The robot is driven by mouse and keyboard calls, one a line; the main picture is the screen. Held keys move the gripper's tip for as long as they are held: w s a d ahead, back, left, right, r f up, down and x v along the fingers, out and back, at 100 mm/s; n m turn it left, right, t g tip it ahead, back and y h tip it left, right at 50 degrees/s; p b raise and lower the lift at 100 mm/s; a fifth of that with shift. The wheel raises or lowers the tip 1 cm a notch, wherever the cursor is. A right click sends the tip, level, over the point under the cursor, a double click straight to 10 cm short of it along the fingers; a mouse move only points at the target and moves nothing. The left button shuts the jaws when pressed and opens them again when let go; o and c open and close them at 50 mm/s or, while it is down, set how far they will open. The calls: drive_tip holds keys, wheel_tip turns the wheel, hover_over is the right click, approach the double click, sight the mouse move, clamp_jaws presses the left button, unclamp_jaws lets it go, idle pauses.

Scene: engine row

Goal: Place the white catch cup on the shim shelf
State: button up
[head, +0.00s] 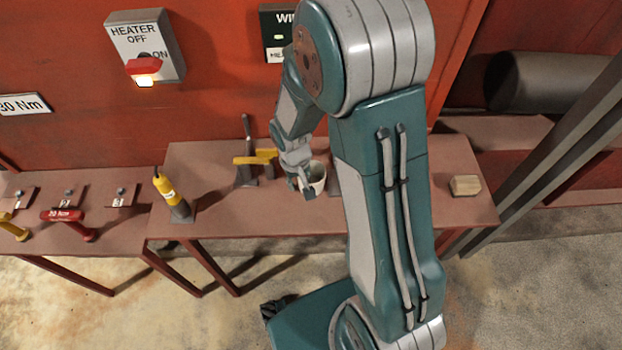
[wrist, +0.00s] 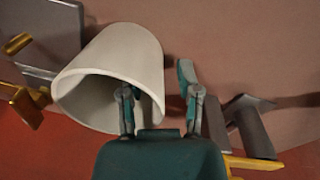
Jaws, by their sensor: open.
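The white catch cup (head: 317,178) stands on the middle bench in the head view, partly hidden by my gripper (head: 300,184) at its left side. In the wrist view the cup (wrist: 110,60) fills the upper left, its open mouth facing the camera. My gripper (wrist: 156,85) is open there. One finger shows in front of the cup's mouth, seemingly inside the rim, and the other is to the right of the cup's wall. I cannot tell whether either finger touches it. No surface is clearly marked as the shim shelf.
A yellow-handled tool (head: 255,158) stands just left of the cup. A yellow and grey tool (head: 171,194) is at the bench's left end. A red torque tool (head: 63,215) lies on the lower left bench (head: 118,224).

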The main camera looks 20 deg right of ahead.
clamp_jaws()
drive_tip(key=shift+r, duration=0.1)
drive_tip(key=shift+r, duration=0.6)
drive_tip(key=s+r, duration=1.1)
drive_tip(key=s, duration=0.3)
drive_tip(key=shift+r, duration=0.3)
